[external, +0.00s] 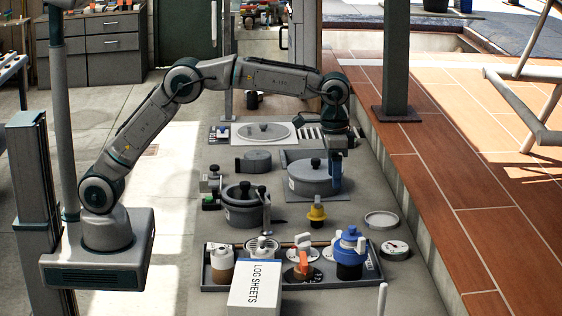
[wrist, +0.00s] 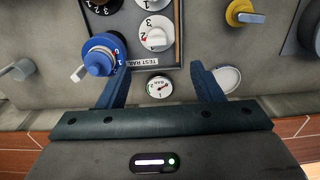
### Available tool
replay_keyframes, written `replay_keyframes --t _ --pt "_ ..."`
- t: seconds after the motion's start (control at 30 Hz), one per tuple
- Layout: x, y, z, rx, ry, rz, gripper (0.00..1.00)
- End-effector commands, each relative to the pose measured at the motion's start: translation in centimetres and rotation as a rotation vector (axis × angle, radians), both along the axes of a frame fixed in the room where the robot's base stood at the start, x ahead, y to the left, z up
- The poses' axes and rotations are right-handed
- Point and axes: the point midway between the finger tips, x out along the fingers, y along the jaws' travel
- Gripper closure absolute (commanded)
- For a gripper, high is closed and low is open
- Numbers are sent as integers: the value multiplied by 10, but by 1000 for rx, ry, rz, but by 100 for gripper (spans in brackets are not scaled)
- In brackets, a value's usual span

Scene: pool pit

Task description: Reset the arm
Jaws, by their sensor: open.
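My gripper (external: 336,172) hangs from my bent arm, pointing down over the bench, in front of part of a grey lidded housing (external: 305,178) in the external view. In the wrist view my gripper (wrist: 160,80) has its two blue fingers spread wide with nothing held between them. A small round gauge (wrist: 159,88) appears in the gap, on the bench below. I cannot tell the exact height of the fingertips over the bench.
A test rail tray (external: 215,280) at the bench front holds several valves, including a blue-topped one (external: 349,246). A LOG SHEETS box (external: 255,288) stands before it. A yellow-knobbed valve (external: 317,212) and a white disc (external: 382,220) sit nearby. A dark post (external: 397,60) rises at the right.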

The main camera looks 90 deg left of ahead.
Motion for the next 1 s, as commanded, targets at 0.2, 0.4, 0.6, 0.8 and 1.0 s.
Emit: replay_keyframes --t 0.2,0.4,0.6,0.8,1.0 --pt "-62 24 35 -4 -52 3 40" --pt "-127 44 49 -5 -98 4 40" --pt "-199 60 47 -5 -144 6 40" --pt "-272 73 29 -3 -190 7 40" --pt "-335 81 0 0 -230 8 40"
